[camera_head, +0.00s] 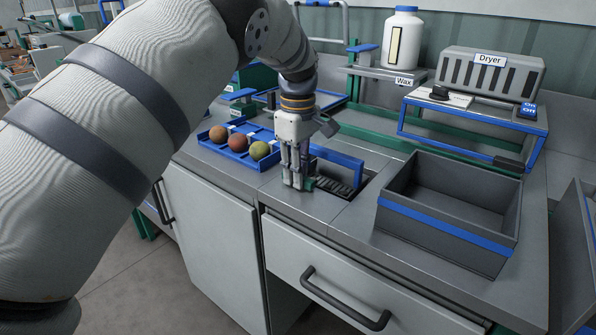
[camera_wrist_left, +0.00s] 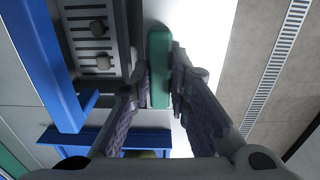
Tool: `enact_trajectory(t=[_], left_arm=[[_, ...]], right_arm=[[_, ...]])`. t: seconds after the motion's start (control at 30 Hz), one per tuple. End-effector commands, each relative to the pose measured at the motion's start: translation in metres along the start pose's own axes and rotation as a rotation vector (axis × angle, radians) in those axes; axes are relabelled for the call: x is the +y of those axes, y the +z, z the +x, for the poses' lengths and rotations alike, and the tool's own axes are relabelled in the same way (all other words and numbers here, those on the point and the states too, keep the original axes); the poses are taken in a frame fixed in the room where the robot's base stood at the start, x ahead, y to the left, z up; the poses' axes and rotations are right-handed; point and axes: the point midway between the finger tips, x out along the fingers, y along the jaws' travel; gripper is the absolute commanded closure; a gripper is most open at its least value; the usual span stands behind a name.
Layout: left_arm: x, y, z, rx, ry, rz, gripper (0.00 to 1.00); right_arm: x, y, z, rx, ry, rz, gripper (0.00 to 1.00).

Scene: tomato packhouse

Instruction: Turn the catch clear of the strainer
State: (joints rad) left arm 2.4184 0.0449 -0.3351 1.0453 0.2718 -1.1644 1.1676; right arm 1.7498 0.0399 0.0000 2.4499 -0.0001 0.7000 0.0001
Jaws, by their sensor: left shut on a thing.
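The strainer (camera_head: 336,188) is a dark slotted grate set into the counter, with a blue upright bar (camera_head: 338,162) along its back. The catch (camera_wrist_left: 160,60) is a green bar lying lengthwise along the strainer's side. No overlap with the grate shows there. My left gripper (camera_head: 297,186) points down at the strainer's left end and is shut on the catch, one finger on each side in the left wrist view (camera_wrist_left: 161,88). The fingers hide part of the catch. My right gripper is out of view.
A blue tray (camera_head: 232,153) with three tomatoes is close left of the gripper. A grey bin (camera_head: 445,239) with a blue band stands to the right. Behind are a dryer (camera_head: 489,76) and a wax bottle (camera_head: 403,40). The counter's front edge is near the gripper.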

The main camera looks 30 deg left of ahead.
Motion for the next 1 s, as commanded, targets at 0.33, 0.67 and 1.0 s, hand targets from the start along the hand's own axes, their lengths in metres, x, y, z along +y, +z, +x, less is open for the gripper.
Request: enact_trajectory(t=[0.33, 0.67, 1.0], left_arm=[[0.0, 0.0, 0.001, 0.0, -0.001, -0.001, 0.63], [0.001, 0.0, -0.014, 0.0, 0.003, 0.0, 0.63], [0.001, -0.001, -0.099, 0.0, 0.003, -0.001, 0.63]], right_arm=[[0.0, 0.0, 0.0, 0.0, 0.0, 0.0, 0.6], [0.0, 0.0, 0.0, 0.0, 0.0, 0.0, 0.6], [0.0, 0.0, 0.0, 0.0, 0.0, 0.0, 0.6]])
